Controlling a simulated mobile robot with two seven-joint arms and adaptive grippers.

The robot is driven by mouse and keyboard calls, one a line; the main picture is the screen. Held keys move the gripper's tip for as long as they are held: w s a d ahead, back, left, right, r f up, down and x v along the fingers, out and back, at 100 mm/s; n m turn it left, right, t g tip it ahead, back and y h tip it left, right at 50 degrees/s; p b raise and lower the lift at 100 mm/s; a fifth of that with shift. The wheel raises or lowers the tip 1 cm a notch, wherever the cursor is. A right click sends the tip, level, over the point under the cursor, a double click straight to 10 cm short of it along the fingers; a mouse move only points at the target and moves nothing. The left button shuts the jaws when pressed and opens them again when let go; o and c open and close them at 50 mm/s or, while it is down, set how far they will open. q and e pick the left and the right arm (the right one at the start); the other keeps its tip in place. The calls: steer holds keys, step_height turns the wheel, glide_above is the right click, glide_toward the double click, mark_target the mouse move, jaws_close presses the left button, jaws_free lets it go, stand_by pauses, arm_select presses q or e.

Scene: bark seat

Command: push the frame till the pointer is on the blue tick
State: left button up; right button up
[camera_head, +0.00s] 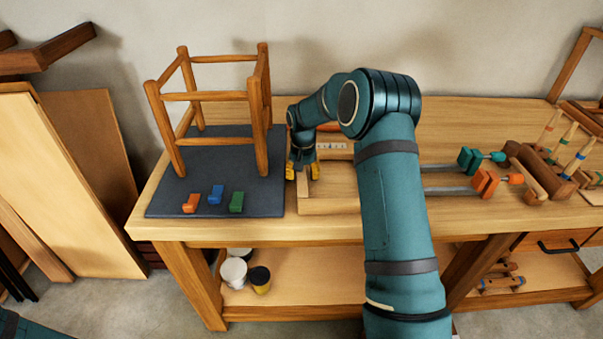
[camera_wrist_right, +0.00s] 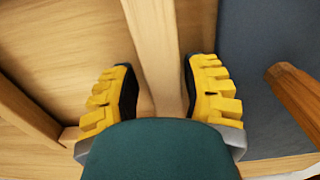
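A wooden frame of light bars lies on the bench, with its left bar (camera_head: 303,187) beside the dark mat. A pale strip with small marks (camera_head: 331,146) lies at its back; I cannot make out the pointer or the blue tick. My right gripper (camera_head: 302,172) is low at the left bar, pointing down. In the right wrist view its yellow fingers (camera_wrist_right: 160,95) stand apart, one on each side of a wooden bar (camera_wrist_right: 155,45). Narrow gaps seem to show beside the bar; firm contact cannot be told. My left gripper is not in view.
A wooden stool frame (camera_head: 258,120) stands on the dark mat (camera_head: 160,200), close left of my right gripper. Orange (camera_head: 191,203), blue (camera_head: 215,196) and green (camera_head: 237,202) blocks lie before it. Clamps (camera_head: 485,182) and a wooden rack (camera_head: 540,165) are at the right.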

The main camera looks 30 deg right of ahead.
mark_target(303, 173)
steer(key=shift+r, duration=0.1)
step_height(303, 173, up, 12)
stand_by(0.5)
stand_by(0.5)
